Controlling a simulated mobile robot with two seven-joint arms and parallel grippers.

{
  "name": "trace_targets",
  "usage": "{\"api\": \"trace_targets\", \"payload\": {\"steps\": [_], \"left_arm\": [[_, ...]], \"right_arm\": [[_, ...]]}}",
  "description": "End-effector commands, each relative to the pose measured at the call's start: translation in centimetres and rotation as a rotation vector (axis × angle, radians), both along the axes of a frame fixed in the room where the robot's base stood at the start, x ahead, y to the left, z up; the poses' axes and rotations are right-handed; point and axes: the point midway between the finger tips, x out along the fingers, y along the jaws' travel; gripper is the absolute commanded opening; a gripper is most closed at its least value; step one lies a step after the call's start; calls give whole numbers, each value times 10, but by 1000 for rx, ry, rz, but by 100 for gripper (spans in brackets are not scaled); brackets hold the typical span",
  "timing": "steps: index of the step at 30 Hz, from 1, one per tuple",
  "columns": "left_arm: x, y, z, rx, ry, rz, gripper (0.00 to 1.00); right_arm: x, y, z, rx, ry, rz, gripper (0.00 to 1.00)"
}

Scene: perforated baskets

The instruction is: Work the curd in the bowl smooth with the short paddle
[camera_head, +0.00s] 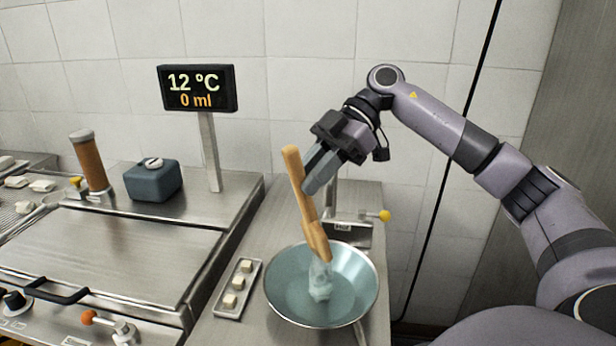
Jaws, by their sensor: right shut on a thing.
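A wide metal bowl (283,307) with a pale blue-green inside stands on the steel counter. A small pale, glossy lump of curd (320,290) lies in it near the middle. The short wooden paddle (313,228) stands tilted over the bowl, its handle top leaning to the left. Its lower end is at the curd; whether it touches cannot be told. My right gripper (309,183) is shut on the paddle's handle, coming from the upper right. My left gripper is not in view.
A narrow tray (228,313) with a few pale cubes lies left of the bowl. A display reading 12 °C and 0 ml (197,88) stands behind. A yellow-knobbed tap (383,215) is behind the bowl. A blue-grey box (153,180) and brown cylinder (88,163) stand at left.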

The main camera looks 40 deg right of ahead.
Motion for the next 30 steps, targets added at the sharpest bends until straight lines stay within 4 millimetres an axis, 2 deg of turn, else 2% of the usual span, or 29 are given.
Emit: {"api": "trace_targets", "payload": {"steps": [14, 18, 30], "left_arm": [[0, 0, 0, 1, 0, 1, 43], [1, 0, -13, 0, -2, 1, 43], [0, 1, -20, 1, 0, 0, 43]], "right_arm": [[-1, 0, -41, -1, 3, 0, 0], [0, 0, -55, 0, -1, 1, 0], [0, 0, -61, 0, -2, 1, 0]]}}
